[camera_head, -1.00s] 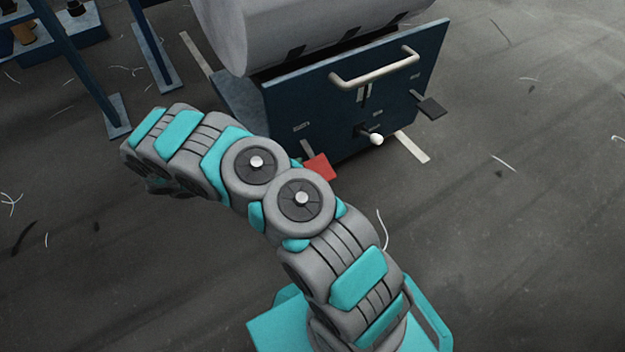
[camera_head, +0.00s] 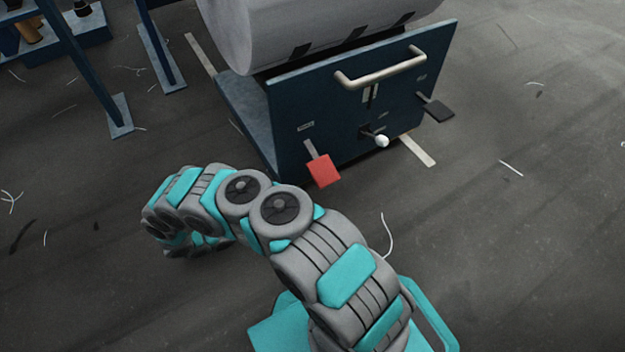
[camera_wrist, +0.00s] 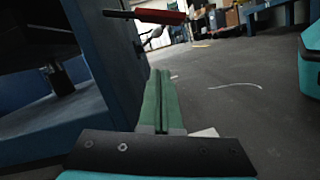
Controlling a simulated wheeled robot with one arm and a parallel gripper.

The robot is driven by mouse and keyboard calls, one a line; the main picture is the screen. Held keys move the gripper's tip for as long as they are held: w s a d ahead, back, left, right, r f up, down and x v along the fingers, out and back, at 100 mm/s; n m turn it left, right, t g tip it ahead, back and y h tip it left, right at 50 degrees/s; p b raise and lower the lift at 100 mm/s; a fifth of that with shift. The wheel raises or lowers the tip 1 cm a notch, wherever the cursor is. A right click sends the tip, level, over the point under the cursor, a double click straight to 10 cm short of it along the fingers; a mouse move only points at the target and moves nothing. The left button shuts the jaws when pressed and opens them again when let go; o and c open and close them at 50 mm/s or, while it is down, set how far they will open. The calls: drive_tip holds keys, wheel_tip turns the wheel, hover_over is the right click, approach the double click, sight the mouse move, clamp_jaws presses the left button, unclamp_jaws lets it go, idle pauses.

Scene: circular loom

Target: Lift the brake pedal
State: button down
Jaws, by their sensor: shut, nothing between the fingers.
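The red pedal (camera_head: 324,171), which looks like the brake pedal, hangs on a short grey arm from the left part of the dark blue panel (camera_head: 345,115). In the wrist view the red pedal (camera_wrist: 160,16) shows at the top as a thin red plate on a dark bar. My gripper (camera_wrist: 160,75) has its green fingers together with nothing between them. The pedal appears above and beyond the fingertips, apart from them. In the head view my gripper's fingers are hidden by my arm.
A black pedal (camera_head: 436,107) sticks out at the panel's right side. A white-knobbed lever (camera_head: 381,140) and a pale handle bar (camera_head: 380,72) are on the panel. A large grey roll (camera_head: 300,30) lies behind. The blue frame (camera_wrist: 95,60) stands close left of my fingers. Open floor lies right.

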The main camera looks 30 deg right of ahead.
sight(316, 179)
drive_tip(key=shift+s+d+r+b, duration=0.3)
drive_tip(key=shift+d+r, duration=0.7)
drive_tip(key=shift+d, duration=0.65)
drive_tip(key=shift+s+d+r+b, duration=0.15)
drive_tip(key=shift+s+d+r, duration=0.25)
drive_tip(key=shift+d+r, duration=0.9)
drive_tip(key=shift+s+d+r+b, duration=0.3)
drive_tip(key=shift+d+r, duration=0.35)
drive_tip(key=shift+d, duration=1.3)
